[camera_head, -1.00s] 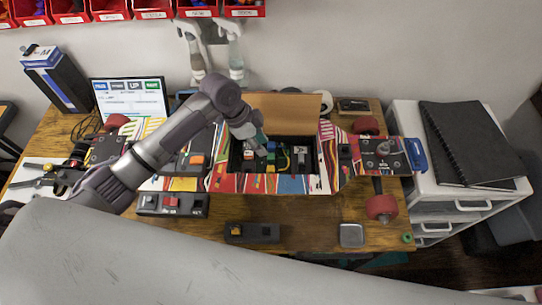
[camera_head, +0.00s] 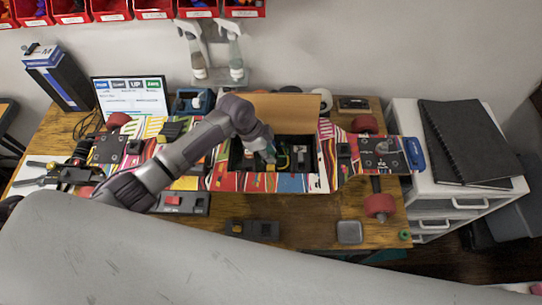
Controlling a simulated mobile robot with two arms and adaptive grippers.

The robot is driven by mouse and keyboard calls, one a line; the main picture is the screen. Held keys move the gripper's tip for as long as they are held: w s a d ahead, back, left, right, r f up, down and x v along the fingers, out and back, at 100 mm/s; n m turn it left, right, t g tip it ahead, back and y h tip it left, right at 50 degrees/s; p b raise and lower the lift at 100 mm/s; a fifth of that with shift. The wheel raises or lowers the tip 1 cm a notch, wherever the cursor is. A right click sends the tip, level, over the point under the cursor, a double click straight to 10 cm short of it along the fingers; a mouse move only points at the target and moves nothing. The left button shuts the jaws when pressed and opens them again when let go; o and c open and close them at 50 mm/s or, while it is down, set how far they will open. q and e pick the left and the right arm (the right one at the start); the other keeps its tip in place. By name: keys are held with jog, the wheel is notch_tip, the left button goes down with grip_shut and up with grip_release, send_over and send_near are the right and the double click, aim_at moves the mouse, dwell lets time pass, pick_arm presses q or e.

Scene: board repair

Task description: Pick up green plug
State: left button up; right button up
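My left gripper (camera_head: 268,154) points down into the open compartment of the colourful striped board (camera_head: 235,184). Its fingers are small and dark here, and I cannot tell whether they are open or shut. The green plug is not clearly visible; the gripper covers the spot in the compartment where green parts showed earlier. A yellow-green wire (camera_head: 283,161) lies just right of the gripper. My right gripper is not in view.
The raised lid (camera_head: 290,104) stands behind the compartment. A laptop (camera_head: 131,97) is at the back left. A dark box with a red switch (camera_head: 182,203) and another dark box (camera_head: 252,230) sit in front. Bare wooden table (camera_head: 307,228) shows at front right.

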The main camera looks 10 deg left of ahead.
pick_arm(q)
grip_shut()
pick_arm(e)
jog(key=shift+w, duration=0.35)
pick_arm(q)
jog(key=shift+w+r, duration=0.15)
jog(key=shift+r, duration=0.45)
notch_tip(320, 180, up, 3)
jog(key=shift+f+b, duration=0.1)
jog(key=shift+b, duration=0.65)
jog(key=d+r+b, duration=0.3)
jog(key=d+r, duration=0.4)
jog(key=d, duration=0.4)
jog(key=shift+s+d, duration=0.25)
jog(key=shift+d, duration=0.15)
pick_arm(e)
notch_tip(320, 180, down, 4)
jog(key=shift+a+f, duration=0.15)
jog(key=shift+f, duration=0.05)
